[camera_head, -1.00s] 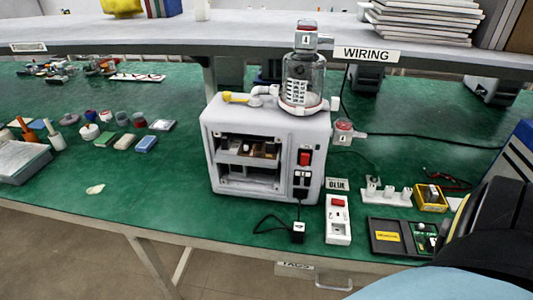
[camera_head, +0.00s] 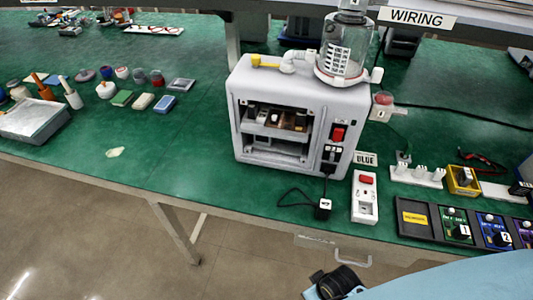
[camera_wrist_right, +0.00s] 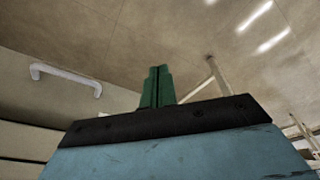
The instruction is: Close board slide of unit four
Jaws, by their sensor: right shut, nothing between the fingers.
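The white canister pump unit (camera_head: 345,105) stands on the green bench, its clear canister (camera_head: 345,50) on top. My right gripper (camera_wrist_right: 158,74) has green fingers, shut and empty, below bench level over the floor, apart from the unit. In the head view only my pale blue right arm and a black part show at the bottom. My left gripper is not in view.
A red-switched power strip (camera_head: 365,197) and a black tray of numbered boards (camera_head: 415,232) lie right of the unit. A drawer handle (camera_head: 340,257) juts from the bench front.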

